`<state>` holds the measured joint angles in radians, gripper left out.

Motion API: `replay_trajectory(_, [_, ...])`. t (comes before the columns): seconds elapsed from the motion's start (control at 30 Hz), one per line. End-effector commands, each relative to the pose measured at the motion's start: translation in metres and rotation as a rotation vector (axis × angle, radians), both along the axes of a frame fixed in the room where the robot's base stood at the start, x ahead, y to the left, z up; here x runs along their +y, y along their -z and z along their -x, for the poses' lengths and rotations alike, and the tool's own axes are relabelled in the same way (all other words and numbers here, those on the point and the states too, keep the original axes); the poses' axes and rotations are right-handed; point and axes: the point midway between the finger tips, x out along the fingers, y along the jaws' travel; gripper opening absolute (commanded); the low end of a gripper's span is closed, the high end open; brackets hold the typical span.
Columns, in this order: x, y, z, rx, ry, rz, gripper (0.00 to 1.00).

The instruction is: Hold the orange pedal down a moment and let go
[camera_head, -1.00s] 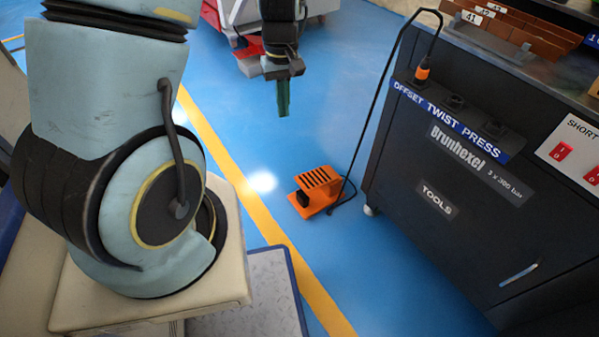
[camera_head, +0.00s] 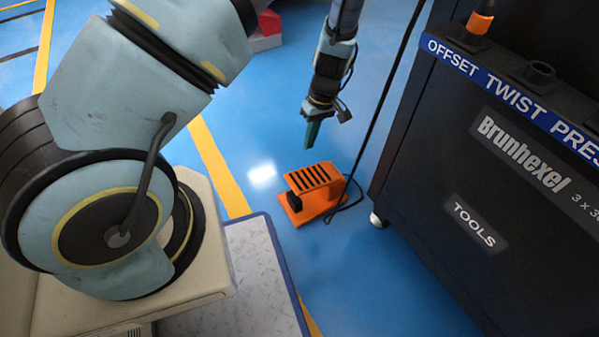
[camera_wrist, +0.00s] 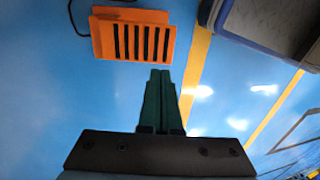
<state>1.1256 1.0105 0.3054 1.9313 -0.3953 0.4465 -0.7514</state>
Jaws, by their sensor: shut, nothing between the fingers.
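The orange pedal (camera_head: 314,180) sits on the blue floor, a slotted orange housing over an orange base plate, with a dark part at its left-hand opening. A black cable runs from it up to the dark cabinet. In the wrist view the slotted top of the pedal (camera_wrist: 133,36) lies beyond the fingertips, a little left. My gripper (camera_head: 309,143) points down above and behind the pedal, apart from it. Its green fingers (camera_wrist: 160,75) are closed together with nothing between them. The inside of the pedal is mostly hidden by its housing.
A dark cabinet (camera_head: 480,190) labelled Brunhexel stands right of the pedal, with a caster (camera_head: 377,219) at its near corner. A yellow floor line (camera_head: 217,168) runs left of the pedal. The blue floor around the pedal is clear apart from the cable.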

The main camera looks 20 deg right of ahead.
Motion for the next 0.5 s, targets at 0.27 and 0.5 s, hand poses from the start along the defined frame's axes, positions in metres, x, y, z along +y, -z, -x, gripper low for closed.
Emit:
replay_trajectory(0.27, [0.001,0.003,0.000,0.001,0.000,0.000,0.00])
replay_trajectory(0.5, [0.008,0.037,0.002,0.002,-0.001,-0.001,0.00])
